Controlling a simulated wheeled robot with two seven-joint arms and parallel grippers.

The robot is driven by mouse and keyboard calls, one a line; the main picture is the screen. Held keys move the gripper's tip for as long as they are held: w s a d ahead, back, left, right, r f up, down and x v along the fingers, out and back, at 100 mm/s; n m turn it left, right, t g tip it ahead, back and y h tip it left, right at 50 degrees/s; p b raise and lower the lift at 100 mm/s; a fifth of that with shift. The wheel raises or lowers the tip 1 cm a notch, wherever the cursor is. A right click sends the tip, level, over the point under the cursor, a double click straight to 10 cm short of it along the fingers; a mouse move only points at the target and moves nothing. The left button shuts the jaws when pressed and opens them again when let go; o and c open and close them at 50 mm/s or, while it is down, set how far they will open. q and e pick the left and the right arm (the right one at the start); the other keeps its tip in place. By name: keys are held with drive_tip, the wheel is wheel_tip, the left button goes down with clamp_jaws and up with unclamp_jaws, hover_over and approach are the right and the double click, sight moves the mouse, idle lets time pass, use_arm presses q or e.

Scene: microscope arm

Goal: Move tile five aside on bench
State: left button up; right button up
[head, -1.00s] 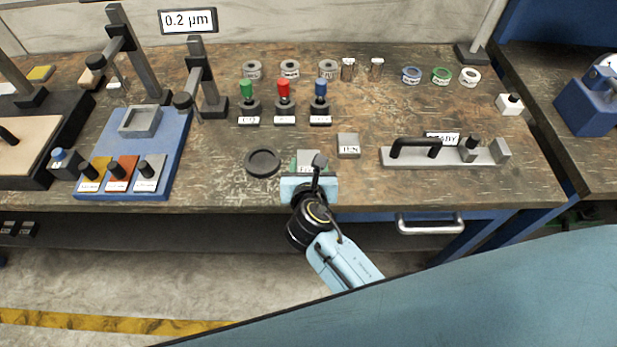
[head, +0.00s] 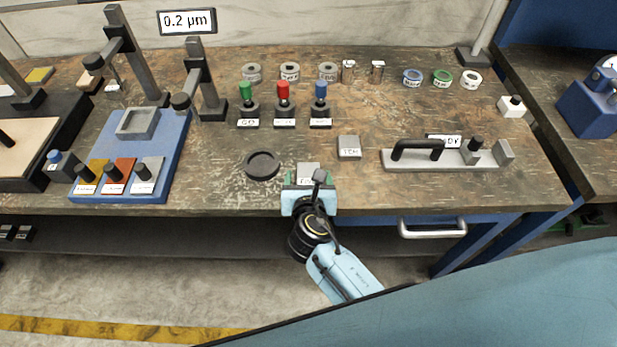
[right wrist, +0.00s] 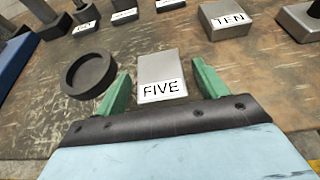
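Tile five is a grey square block with a white label reading FIVE. It lies on the bench (head: 420,95) near its front edge, and in the right wrist view tile five (right wrist: 161,76) sits between the green fingers. My right gripper (head: 310,182) is open, its fingers (right wrist: 160,90) on either side of the tile with a gap visible at each side. The near part of the tile is partly hidden by the gripper in the head view. My left gripper is not in view.
Tile ten (head: 349,147) lies to the right, and a round black dish (head: 262,165) is close on the left. A grey plate with a black handle (head: 418,150) lies farther right. Red, green and blue knobbed pieces (head: 283,103) stand behind. Bench space right of tile five is partly clear.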

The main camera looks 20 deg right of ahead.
drive_tip(key=shift+s+r, duration=0.15)
drive_tip(key=shift+r, duration=0.05)
drive_tip(key=p+v, duration=0.2)
drive_tip(key=v, duration=0.9)
drive_tip(key=shift+s, duration=0.3)
drive_tip(key=shift+a+f, duration=0.1)
drive_tip(key=shift+a, duration=0.05)
drive_tip(key=s+d+f+m+g+y, duration=0.2)
drive_tip(key=s+f+m+g, duration=0.35)
drive_tip(key=f, duration=0.85)
drive_tip(key=s+d+f+m+g+y, duration=0.1)
drive_tip(key=s+d+f+m+g, duration=0.1)
drive_tip(key=s+f+m, duration=0.9)
drive_tip(key=s+d+f+m+g, duration=0.4)
drive_tip(key=s+d+f+m, duration=0.7)
drive_tip(key=s+f+m, duration=0.3)
drive_tip(key=shift+s+y, duration=0.3)
drive_tip(key=shift+s, duration=0.4)
